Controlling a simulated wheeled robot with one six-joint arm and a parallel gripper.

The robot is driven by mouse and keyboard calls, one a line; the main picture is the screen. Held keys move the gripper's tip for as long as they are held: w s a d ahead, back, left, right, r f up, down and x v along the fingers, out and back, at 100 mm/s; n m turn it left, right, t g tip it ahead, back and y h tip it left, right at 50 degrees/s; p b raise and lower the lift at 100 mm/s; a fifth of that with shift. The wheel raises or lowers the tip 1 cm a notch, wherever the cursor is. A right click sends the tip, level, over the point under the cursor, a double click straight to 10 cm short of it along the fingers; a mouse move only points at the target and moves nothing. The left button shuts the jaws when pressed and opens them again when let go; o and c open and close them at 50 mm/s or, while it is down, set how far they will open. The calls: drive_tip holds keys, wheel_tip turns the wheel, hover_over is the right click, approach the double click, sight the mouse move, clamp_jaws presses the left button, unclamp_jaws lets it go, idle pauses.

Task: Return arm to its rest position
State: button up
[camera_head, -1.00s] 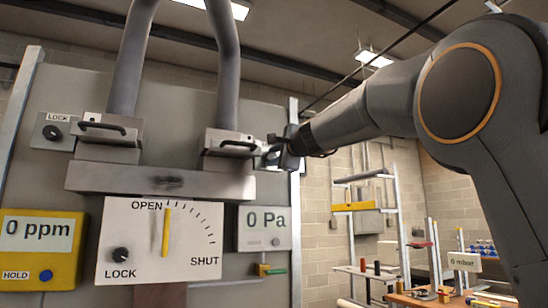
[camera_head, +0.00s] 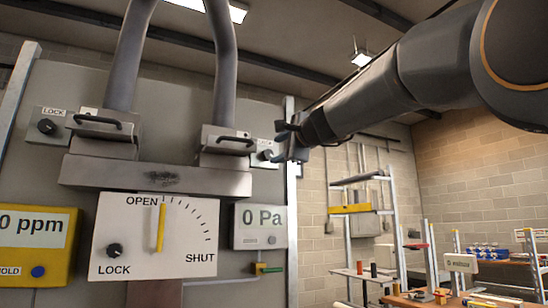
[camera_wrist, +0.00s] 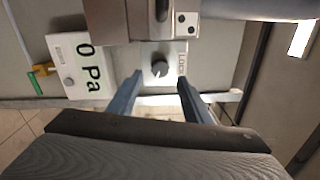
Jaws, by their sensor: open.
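My gripper (camera_head: 284,148) is at the right edge of the grey panel (camera_head: 262,110), in front of the right LOCK plate. In the wrist view its two blue-grey fingers (camera_wrist: 158,98) are spread apart with nothing between them. The black knob (camera_wrist: 159,68) of that LOCK plate shows just beyond the fingertips, apart from them as far as I can tell. My arm reaches in from the upper right of the head view.
The panel carries two black handles (camera_head: 235,141), a dial plate (camera_head: 155,237) with its yellow pointer near OPEN, a 0 Pa gauge (camera_head: 259,227) and a yellow 0 ppm meter (camera_head: 38,247). Shelving (camera_head: 350,209) and a cluttered workbench (camera_head: 420,298) stand right. Space between panel and shelving looks free.

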drive_tip(key=shift+v, duration=0.75)
drive_tip(key=s+d+f+n+g+h, duration=0.2)
drive_tip(key=f+n+g, duration=0.2)
drive_tip(key=f, duration=1.7)
drive_tip(key=s+d+f+n+g+h, duration=0.1)
drive_tip(key=s+d+f+n+g, duration=0.2)
drive_tip(key=f, duration=1.8)
drive_tip(key=s+d+f+n+g+h, duration=0.1)
drive_tip(key=s+d+f+n+g, duration=0.1)
drive_tip(key=s+f, duration=0.8)
drive_tip(key=s+d+f+n+g+h, duration=0.1)
drive_tip(key=s+d+f+n+g, duration=0.1)
drive_tip(key=s+f, duration=0.8)
drive_tip(key=s+d+f+n+g+h, duration=0.1)
drive_tip(key=s+d+f+n+g, duration=0.2)
drive_tip(key=s+f+g, duration=0.3)
drive_tip(key=s+f+n, duration=0.1)
drive_tip(key=s+f, duration=0.2)
drive_tip(key=s, duration=0.1)
drive_tip(key=shift+s+f+n+h, duration=0.3)
drive_tip(key=shift+s+f, duration=0.05)
drive_tip(key=shift+f, duration=0.05)
